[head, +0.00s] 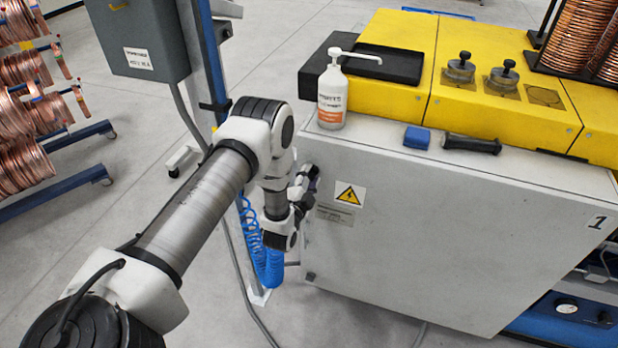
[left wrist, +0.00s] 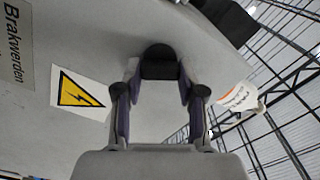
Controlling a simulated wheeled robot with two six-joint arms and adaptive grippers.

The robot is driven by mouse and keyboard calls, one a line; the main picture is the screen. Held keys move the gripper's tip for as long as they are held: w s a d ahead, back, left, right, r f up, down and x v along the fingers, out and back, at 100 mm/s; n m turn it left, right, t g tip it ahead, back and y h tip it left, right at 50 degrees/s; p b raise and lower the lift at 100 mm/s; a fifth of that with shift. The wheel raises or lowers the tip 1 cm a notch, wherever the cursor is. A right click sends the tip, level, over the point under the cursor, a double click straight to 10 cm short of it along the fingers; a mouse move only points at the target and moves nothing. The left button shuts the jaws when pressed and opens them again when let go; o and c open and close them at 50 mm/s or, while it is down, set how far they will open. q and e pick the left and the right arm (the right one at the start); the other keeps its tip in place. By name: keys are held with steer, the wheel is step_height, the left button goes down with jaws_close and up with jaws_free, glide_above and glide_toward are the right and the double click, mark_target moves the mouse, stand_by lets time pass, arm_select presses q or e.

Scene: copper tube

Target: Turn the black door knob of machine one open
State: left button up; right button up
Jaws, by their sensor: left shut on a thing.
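Machine one is a grey cabinet (head: 440,225) with a yellow top and the number 1 on its front right. The black door knob (left wrist: 159,62) shows in the left wrist view on the grey door, between the fingers of my left gripper (left wrist: 160,80). The gripper is shut on the knob. In the head view my left gripper (head: 305,185) is at the cabinet's left front edge, beside the yellow warning sign (head: 349,194), and it hides the knob. The door lies flush with the cabinet front as far as I can see. My right gripper is not in view.
A white pump bottle (head: 332,98), a blue block (head: 417,138) and a black handle-like object (head: 472,145) stand or lie on the cabinet's top ledge. A blue coiled hose (head: 262,250) and a post are left of the cabinet. Copper coils (head: 25,110) stand on a rack at far left.

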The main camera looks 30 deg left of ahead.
arm_select(q)
steer(key=m, duration=0.5)
steer(key=shift+m, duration=0.4)
stand_by(0.3)
steer(key=o, duration=1.1)
steer(key=shift+f, duration=0.1)
steer(key=shift+o, duration=0.2)
steer(key=v, duration=0.7)
steer(key=shift+s, duration=0.2)
steer(key=shift+d, duration=0.1)
